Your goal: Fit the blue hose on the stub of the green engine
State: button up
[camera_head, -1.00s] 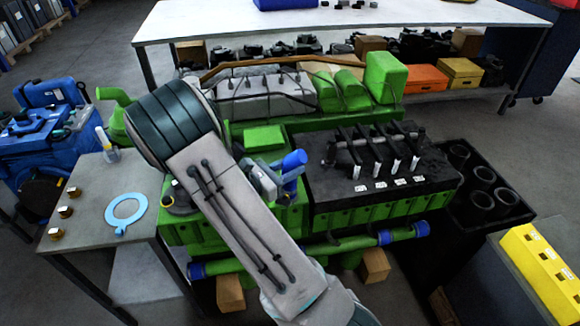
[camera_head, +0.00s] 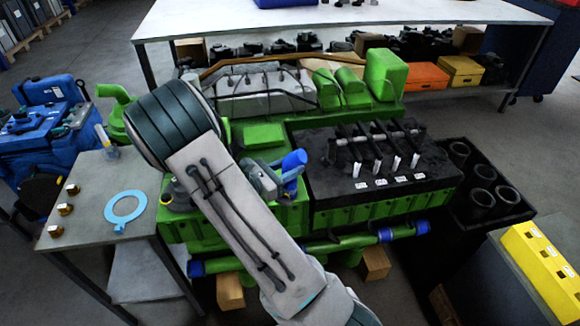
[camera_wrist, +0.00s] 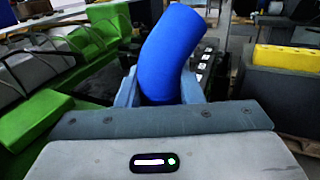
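The blue hose (camera_wrist: 172,48) is a short bent tube. It stands up between the fingers of my gripper (camera_wrist: 160,88) in the wrist view, and the fingers are shut on it. In the head view the hose (camera_head: 294,160) is at the end of my gripper (camera_head: 275,178), above the green engine (camera_head: 262,137), left of its black cylinder head. The hose's lower end is hidden. Blue ends show on the green pipe along the engine's front, at its left (camera_head: 196,268) and right. I cannot tell which part is the stub; my arm covers part of the engine.
A grey side table (camera_head: 88,210) at left holds a light blue ring (camera_head: 125,208) and brass fittings. A black tray (camera_head: 515,212) with dark cylinders is at right, and a yellow block (camera_head: 540,268) is at lower right. A white bench (camera_head: 350,14) stands behind.

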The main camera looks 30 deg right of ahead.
jog(key=o, duration=0.5)
jog(key=shift+a, duration=0.15)
jog(key=s+a+b, duration=0.1)
jog(key=s+a, duration=0.1)
jog(key=a, duration=1.1)
jog(key=shift+a, duration=0.2)
